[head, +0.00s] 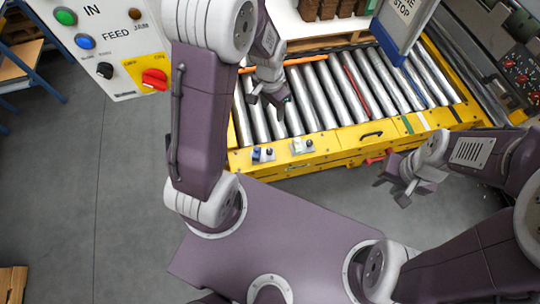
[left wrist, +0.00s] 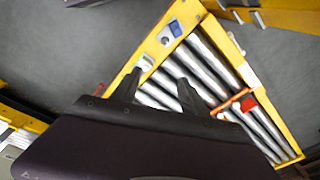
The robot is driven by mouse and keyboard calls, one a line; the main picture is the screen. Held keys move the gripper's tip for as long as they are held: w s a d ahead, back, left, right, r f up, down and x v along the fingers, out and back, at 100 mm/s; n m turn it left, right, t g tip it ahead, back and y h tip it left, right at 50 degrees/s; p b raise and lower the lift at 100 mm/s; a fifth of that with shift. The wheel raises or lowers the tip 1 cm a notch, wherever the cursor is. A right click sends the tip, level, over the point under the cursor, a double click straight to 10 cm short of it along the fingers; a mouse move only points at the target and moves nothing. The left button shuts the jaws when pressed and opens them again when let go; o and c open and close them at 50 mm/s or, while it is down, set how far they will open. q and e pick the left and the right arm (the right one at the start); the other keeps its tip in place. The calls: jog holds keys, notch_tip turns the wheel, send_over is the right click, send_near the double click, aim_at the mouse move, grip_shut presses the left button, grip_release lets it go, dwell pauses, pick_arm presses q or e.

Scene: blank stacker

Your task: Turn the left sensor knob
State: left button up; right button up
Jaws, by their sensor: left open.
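The left sensor (head: 257,155) is a small blue unit on the yellow front rail of the roller conveyor, with a dark knob (head: 269,152) at its right side. The blue sensor also shows in the left wrist view (left wrist: 171,31). The right sensor (head: 298,147), pale with green, sits further right on the rail; it also shows in the left wrist view (left wrist: 146,62). My left gripper (head: 269,103) is open and empty above the rollers, behind the sensors and apart from them. My right gripper (head: 393,190) looks open and empty, in front of the conveyor's right part.
A control panel (head: 118,45) with lights and knobs stands at the upper left. The conveyor's yellow rail (head: 345,143) carries a black handle. A grey-blue sign post (head: 400,30) rises at the back right.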

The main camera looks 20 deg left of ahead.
pick_arm(q)
jog(key=m+g+b, duration=0.1)
jog(key=b, duration=1.5)
send_over(269, 151)
notch_tip(269, 151, down, 27)
jog(key=shift+w+f, duration=0.1)
jog(key=shift+f, duration=0.1)
notch_tip(269, 151, down, 9)
jog(key=b, duration=0.5)
jog(key=shift+r, duration=0.1)
grip_shut()
